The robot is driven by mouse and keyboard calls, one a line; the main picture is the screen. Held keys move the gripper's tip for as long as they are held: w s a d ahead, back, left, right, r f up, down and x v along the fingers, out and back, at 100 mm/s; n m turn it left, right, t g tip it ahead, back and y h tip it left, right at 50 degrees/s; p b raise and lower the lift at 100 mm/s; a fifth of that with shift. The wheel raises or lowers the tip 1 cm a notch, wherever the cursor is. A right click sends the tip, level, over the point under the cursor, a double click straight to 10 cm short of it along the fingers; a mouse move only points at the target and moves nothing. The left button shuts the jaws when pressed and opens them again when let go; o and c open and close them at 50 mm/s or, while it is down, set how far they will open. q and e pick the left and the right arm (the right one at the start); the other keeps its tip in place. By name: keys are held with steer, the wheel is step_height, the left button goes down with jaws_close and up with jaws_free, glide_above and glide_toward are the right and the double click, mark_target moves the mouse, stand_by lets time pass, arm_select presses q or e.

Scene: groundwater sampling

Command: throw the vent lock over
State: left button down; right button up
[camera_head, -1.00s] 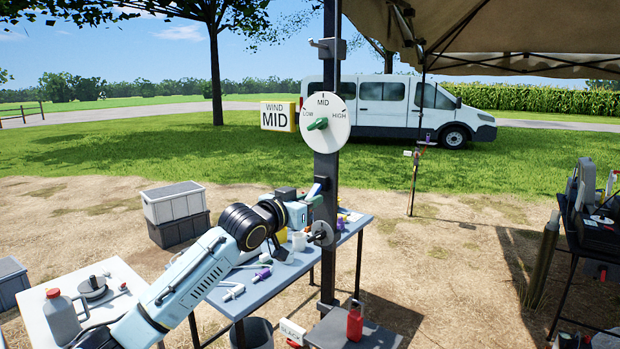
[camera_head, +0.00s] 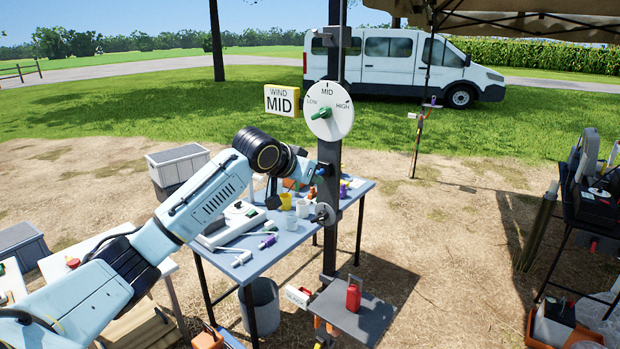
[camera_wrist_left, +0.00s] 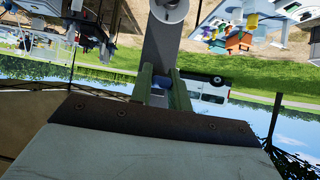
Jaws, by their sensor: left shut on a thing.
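The blue handle of the vent lock (camera_head: 320,174) is on the dark upright post, below the round wind dial. My left gripper (camera_head: 314,172) reaches it from the left, and its fingertips are small and partly hidden in the head view. In the left wrist view, which is upside down, the green fingers of my left gripper (camera_wrist_left: 161,90) are shut on the blue handle (camera_wrist_left: 160,82) in front of the post (camera_wrist_left: 162,45). Most of the handle is hidden between the fingers. My right gripper is not in view.
The white dial (camera_head: 342,112) has a green pointer, and a sign (camera_head: 282,101) reads WIND MID. A round crank (camera_head: 324,214) sits lower on the post. A cluttered table (camera_head: 268,258) stands behind the post. A red bottle (camera_head: 354,294) stands on a low shelf.

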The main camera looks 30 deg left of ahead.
arm_select(q)
steer(key=shift+g, duration=0.3)
steer(key=c, duration=1.3)
jaws_free()
steer(key=shift+r, duration=0.1)
steer(key=b+v, duration=0.3)
steer(key=v, duration=1)
steer(key=shift+s, duration=0.2)
